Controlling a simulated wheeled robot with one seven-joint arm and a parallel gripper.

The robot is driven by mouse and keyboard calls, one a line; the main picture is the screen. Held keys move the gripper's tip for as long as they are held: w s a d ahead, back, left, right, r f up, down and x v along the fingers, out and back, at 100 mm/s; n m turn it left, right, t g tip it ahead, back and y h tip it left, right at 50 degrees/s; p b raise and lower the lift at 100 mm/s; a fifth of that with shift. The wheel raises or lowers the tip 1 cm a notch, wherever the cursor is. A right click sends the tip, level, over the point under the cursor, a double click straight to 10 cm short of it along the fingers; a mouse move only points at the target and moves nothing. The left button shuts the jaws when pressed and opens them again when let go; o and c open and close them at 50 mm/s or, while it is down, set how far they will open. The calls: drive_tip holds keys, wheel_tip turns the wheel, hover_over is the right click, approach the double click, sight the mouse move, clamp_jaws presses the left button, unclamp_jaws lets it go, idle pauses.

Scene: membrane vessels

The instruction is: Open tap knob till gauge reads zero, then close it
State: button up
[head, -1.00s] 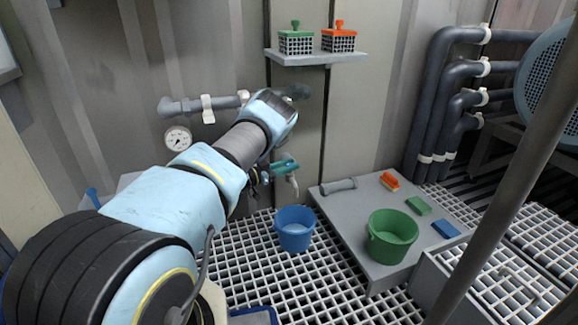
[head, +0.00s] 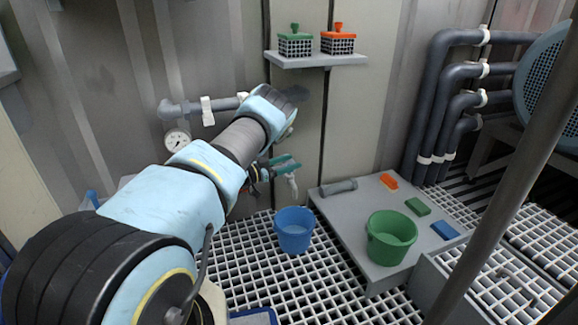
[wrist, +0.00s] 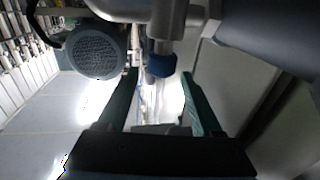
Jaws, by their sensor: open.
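The round white pressure gauge (head: 177,140) hangs below the grey wall pipe; its dial is too small to read. My gripper (head: 285,165) is in front of the wall by the pale tap spout (head: 293,186), above the blue bucket (head: 294,232). In the wrist view my gripper (wrist: 159,76) is open, its two green fingers apart. A blue collar-like part (wrist: 161,66) on a grey pipe shows between and beyond the fingertips. I cannot tell whether it is the tap knob or whether a finger touches it. The knob is not clear in the head view.
A grey bench (head: 340,215) at right holds a green bucket (head: 391,236), a grey cylinder and coloured blocks. The wrist view shows a round grilled motor-like part (wrist: 96,53) left of the fingers. White grating covers the floor.

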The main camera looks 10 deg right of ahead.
wheel_tip(320, 180, up, 8)
drive_tip(key=p, duration=0.2)
drive_tip(key=shift+r+p, duration=0.2)
drive_tip(key=shift+p, duration=0.1)
